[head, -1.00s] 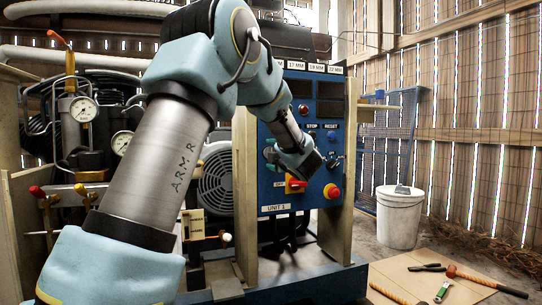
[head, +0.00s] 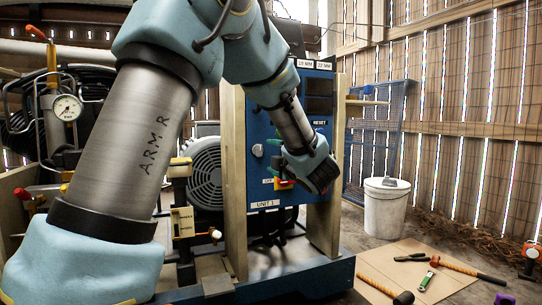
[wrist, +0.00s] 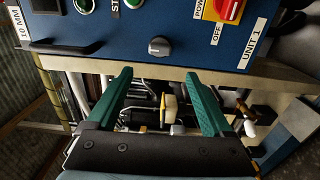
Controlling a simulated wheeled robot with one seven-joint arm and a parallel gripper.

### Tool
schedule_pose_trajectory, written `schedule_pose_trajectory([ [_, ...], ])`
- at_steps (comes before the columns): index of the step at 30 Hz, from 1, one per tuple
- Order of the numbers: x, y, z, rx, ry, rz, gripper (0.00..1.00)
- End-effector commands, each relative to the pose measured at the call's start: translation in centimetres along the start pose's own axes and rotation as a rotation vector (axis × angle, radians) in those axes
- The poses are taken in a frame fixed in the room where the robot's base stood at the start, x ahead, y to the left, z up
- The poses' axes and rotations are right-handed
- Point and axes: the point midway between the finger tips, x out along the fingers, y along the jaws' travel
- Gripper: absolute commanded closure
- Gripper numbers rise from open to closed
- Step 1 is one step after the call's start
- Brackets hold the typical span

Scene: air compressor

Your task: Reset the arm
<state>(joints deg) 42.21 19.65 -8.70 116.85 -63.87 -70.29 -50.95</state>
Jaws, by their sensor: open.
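My arm reaches across the head view to the blue control panel (head: 265,190) of the compressor. My gripper (wrist: 160,77) is open, and its two green fingers stand apart with nothing held between them in the wrist view. In the head view the end of my arm is in front of the panel's lower right part and partly covers the red and yellow switch (head: 284,184). In the wrist view that red power switch (wrist: 230,10) is at the upper right, beside the UNIT 1 label, and a dark knob (wrist: 159,46) lies just beyond the fingertips.
A wooden post (head: 325,225) stands at the panel's right edge. A white bucket (head: 386,210) is to the right. Tools, including a hammer (head: 460,268) and pliers (head: 411,258), lie on a board (head: 400,275) on the floor. A pressure gauge (head: 67,107) is at the left.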

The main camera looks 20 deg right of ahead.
Motion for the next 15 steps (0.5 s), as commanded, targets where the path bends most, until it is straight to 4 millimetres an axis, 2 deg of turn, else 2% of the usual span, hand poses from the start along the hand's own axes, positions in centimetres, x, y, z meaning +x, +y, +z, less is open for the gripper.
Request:
schedule_pose_trajectory([
  [8, 0.6, 0.1, -0.4, 0.046, -0.031, -0.020, 0.15],
  [11, 1.8, -0.2, -1.3, 0.159, -0.106, -0.069, 0.15],
  [15, 2.6, -2.1, -3.9, 0.421, -0.280, -0.189, 0.15],
])
